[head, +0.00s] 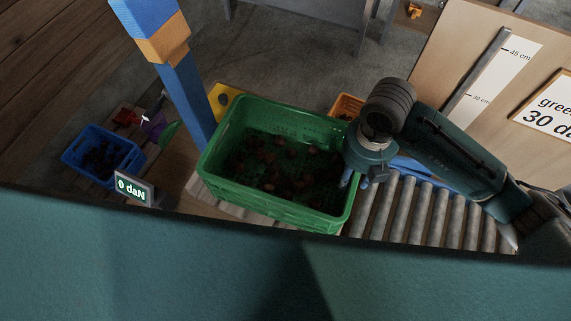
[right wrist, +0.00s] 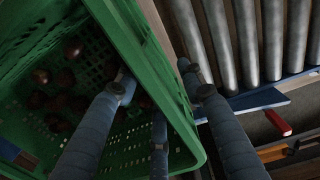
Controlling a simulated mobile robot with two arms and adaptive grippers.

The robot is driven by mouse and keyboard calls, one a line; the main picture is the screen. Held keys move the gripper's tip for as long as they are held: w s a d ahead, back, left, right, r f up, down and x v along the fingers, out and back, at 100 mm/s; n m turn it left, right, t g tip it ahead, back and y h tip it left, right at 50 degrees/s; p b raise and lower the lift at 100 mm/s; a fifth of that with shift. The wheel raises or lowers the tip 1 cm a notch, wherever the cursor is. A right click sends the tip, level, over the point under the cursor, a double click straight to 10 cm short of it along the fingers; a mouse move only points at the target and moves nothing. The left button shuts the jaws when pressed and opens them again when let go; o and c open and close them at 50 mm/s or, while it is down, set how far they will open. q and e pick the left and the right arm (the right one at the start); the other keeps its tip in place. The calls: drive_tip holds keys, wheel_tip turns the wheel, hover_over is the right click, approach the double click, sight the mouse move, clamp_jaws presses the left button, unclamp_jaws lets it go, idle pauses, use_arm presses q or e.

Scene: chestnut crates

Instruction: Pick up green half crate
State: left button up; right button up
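The green crate (head: 230,180) stands in the middle of the head view, between the blue post and the roller conveyor, with a layer of brown chestnuts (head: 275,165) on its floor. My right gripper (head: 354,181) is at the crate's right end wall, fingers pointing down. In the right wrist view, the fingers of my right gripper (right wrist: 163,88) straddle the green crate's wall (right wrist: 178,105), some inside and some outside, with visible gaps to it. The gripper looks open. My left gripper is not in view.
A roller conveyor (head: 420,210) lies right of the crate. A blue and orange post (head: 185,95) rises close at its left. A display (head: 134,189) reads 0 daN. A blue crate (head: 80,165) stands at left. A board with a height scale (head: 487,90) stands at right.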

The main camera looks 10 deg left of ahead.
drive_tip(key=shift+s+f+p, duration=0.2)
drive_tip(key=shift+f+p, duration=0.2)
drive_tip(key=shift+f, duration=1.5)
clamp_jaws()
drive_tip(key=shift+w+r, duration=0.2)
